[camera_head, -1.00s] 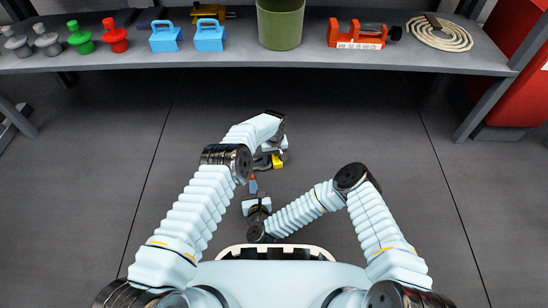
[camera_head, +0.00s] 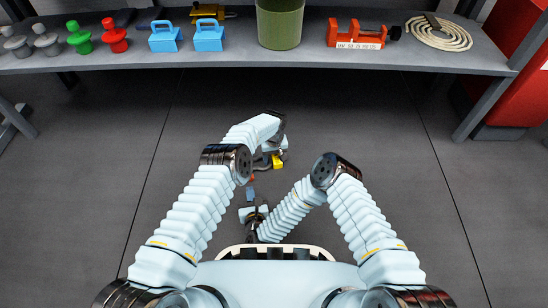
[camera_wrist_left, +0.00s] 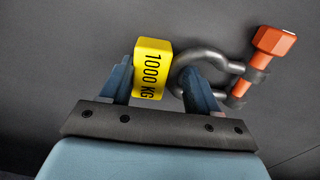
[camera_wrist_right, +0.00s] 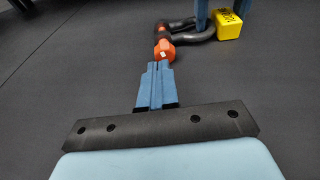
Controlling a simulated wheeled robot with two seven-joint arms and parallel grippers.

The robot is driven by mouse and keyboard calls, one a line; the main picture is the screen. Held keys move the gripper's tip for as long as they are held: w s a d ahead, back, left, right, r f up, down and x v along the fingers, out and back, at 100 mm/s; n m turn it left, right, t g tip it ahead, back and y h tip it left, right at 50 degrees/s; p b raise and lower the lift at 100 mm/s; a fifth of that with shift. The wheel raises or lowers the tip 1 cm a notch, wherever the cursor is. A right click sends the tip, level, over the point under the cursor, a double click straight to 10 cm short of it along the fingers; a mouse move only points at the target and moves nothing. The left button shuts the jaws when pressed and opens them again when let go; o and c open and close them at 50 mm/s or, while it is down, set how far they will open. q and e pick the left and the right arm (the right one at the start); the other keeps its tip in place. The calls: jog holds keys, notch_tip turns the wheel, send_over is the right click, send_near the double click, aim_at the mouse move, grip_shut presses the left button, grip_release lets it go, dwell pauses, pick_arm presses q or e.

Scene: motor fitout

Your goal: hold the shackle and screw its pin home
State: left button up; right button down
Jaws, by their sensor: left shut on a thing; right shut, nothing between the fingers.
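The shackle is a dark grey bow (camera_wrist_left: 190,62) with a yellow block marked 1000 KG (camera_wrist_left: 152,68) on it. My left gripper (camera_wrist_left: 160,80) is shut on the shackle at this yellow block, holding it above the floor. The orange pin (camera_wrist_left: 262,62) sits in the shackle's eyes, with a length of orange showing between its hex head and the near eye. My right gripper (camera_wrist_right: 153,66) is shut and empty. Its fingertips point at the pin head (camera_wrist_right: 164,50), very close to it; I cannot tell whether they touch. The yellow block also shows in the head view (camera_head: 278,161).
A grey shelf (camera_head: 290,60) spans the back, carrying blue weights (camera_head: 209,38), red and green pieces, a green bin (camera_head: 280,25), an orange tool (camera_head: 357,36) and a coiled rope (camera_head: 438,34). A red cabinet (camera_head: 520,90) stands at the right. The floor around my arms is clear.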

jog(key=shift+r+x, duration=0.25)
jog(key=shift+x, duration=0.75)
jog(key=shift+r+x, duration=0.2)
jog(key=shift+x, duration=0.8)
jog(key=shift+r+x, duration=0.25)
jog(key=shift+x, duration=0.7)
jog(key=shift+w, duration=0.2)
jog(key=shift+d+f, duration=0.1)
jog(key=shift+d, duration=0.35)
jog(key=shift+r, duration=0.4)
jog(key=shift+f+v, duration=0.2)
jog(key=shift+v, duration=0.75)
jog(key=shift+f+v, duration=0.25)
jog(key=shift+v, duration=0.7)
jog(key=shift+f+v, duration=0.2)
jog(key=shift+v, duration=0.8)
jog(key=shift+s, duration=0.15)
